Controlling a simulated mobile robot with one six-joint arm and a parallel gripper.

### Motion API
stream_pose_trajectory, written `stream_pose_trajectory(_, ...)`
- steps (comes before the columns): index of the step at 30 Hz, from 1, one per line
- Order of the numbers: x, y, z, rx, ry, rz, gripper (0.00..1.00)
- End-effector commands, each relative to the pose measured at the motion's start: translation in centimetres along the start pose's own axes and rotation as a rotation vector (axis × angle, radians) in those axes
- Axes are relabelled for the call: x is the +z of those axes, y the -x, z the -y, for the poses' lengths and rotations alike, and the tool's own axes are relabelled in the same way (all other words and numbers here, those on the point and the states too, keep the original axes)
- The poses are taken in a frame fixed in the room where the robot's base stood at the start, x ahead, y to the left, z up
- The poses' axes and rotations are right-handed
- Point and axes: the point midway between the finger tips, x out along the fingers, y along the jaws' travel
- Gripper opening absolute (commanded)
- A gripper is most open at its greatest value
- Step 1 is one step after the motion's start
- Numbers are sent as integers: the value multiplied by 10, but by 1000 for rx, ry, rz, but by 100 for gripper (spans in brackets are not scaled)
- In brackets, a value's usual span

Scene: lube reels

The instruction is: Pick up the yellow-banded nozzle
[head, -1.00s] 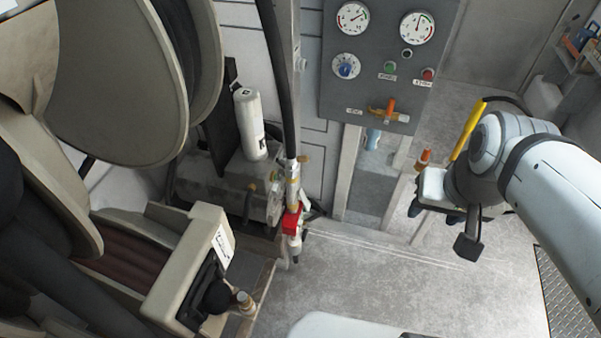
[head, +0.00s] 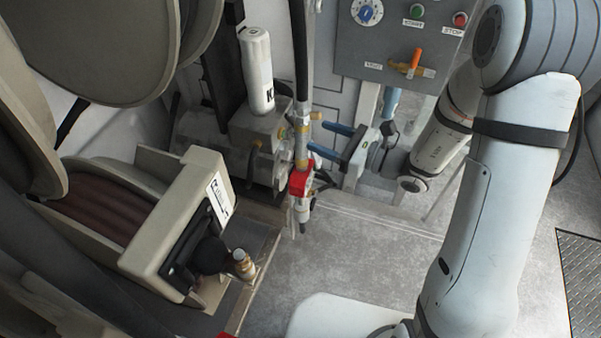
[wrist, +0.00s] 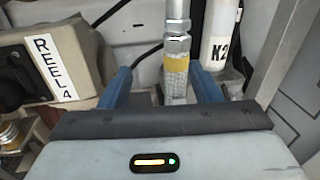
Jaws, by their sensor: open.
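The yellow-banded nozzle (head: 301,157) hangs upright at the end of a black hose, with metal fittings above and a red part (head: 300,182) and narrow tip below. In the wrist view its yellow band (wrist: 177,62) shows between my two blue fingers, closer to the right one. My gripper (head: 319,138) comes from the right with its fingertips close beside the nozzle. The gripper (wrist: 164,78) is open, with a visible gap on both sides of the nozzle. The nozzle's lower part is hidden behind the gripper body in the wrist view.
A white cylinder (head: 257,70) marked K2 stands just behind the nozzle. A beige reel housing (head: 170,225) labelled REEL 4 is to the left, with a brass-coloured fitting (head: 241,264). A grey control panel (head: 390,45) is at upper right. The floor (head: 350,245) in front is clear.

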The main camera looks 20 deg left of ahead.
Motion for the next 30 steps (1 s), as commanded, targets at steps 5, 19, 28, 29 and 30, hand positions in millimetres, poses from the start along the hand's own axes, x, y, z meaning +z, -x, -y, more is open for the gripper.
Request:
stream_pose_trajectory(5, -19, -5, 15, -80, -58, 23, 57)
stream_pose_trajectory(19, -16, -64, 22, -84, -59, 24, 57)
stream_pose_trajectory(28, -17, -79, 24, -88, -59, 23, 57)
stream_pose_trajectory(29, -17, -79, 24, -89, -59, 23, 57)
stream_pose_trajectory(30, -17, -79, 24, -89, -59, 23, 57)
